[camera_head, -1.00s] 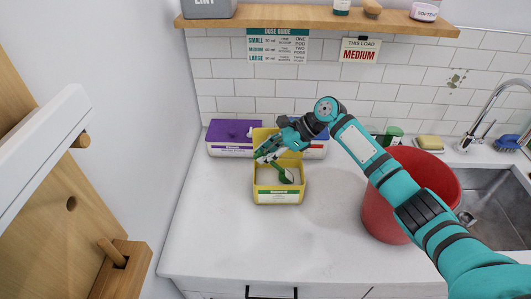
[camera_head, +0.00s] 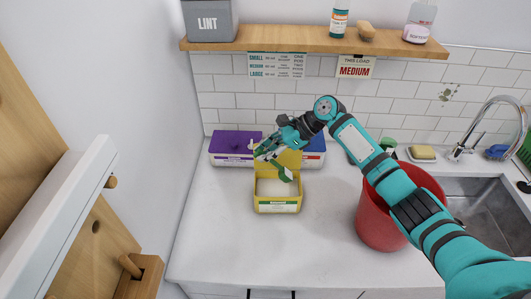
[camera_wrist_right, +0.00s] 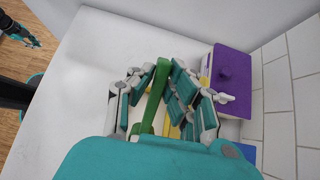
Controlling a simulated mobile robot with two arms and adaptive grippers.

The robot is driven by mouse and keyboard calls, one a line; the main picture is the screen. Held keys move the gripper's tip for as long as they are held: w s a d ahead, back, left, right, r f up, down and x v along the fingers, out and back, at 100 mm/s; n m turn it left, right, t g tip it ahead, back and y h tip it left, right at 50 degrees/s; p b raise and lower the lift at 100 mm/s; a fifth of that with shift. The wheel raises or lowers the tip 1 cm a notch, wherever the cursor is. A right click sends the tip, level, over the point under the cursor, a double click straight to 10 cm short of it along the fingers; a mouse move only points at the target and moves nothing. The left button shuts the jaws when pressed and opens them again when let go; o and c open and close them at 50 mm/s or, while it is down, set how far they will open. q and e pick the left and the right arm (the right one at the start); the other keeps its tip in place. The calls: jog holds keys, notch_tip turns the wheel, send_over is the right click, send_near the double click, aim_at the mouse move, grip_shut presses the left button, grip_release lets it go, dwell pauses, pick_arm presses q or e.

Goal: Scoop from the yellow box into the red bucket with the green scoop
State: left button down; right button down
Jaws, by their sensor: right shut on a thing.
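The yellow box (camera_head: 277,206) stands on the white counter with its lid (camera_head: 290,158) tipped up at the back and pale contents inside. My right gripper (camera_head: 268,149) is shut on the handle of the green scoop (camera_head: 285,174). The scoop hangs with its bowl over the box opening, near the back; whether it holds anything cannot be told. In the right wrist view the green handle (camera_wrist_right: 154,95) lies between the fingers. The red bucket (camera_head: 380,222) stands at the right, partly behind my right arm. My left gripper (camera_wrist_right: 31,38) shows small at the wrist view's corner, its jaw state unclear.
A purple box (camera_head: 232,146) and a blue-and-white box (camera_head: 314,150) stand behind the yellow box. The sink (camera_head: 490,210) and tap (camera_head: 490,125) are right of the bucket. A wooden shelf (camera_head: 300,38) runs above. The counter left of the yellow box is clear.

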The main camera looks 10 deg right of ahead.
jog(key=shift+r, duration=2.2)
